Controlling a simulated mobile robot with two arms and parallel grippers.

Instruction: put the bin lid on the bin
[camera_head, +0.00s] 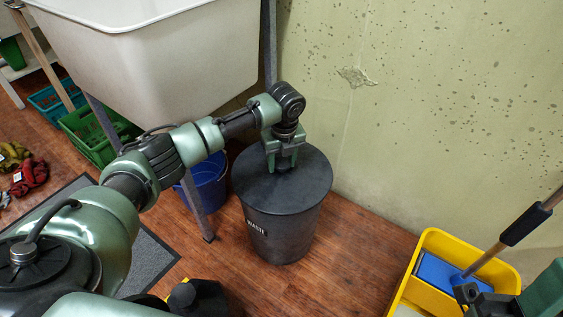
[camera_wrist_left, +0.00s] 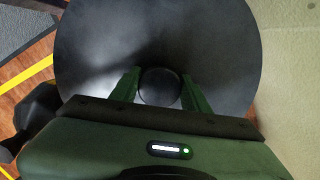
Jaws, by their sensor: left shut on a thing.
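The round dark grey bin lid (camera_head: 312,180) covers the top of the dark grey bin (camera_head: 285,232), which stands on the floor by the wall. The lid looks level and roughly centred; I cannot tell whether it is fully seated on the rim. My left gripper (camera_head: 285,164) is above the lid's middle, shut on its knob. In the left wrist view the green fingers flank the round black knob (camera_wrist_left: 159,88), with the lid (camera_wrist_left: 215,50) spread around it. At the lower right of the head view, a green and dark part of my right arm shows; its fingertips cannot be made out.
A white utility sink (camera_head: 150,60) on legs stands left of the bin, with a blue bucket (camera_head: 207,182) beneath. A yellow mop bucket (camera_head: 440,245) with a mop handle (camera_head: 525,225) is at the right.

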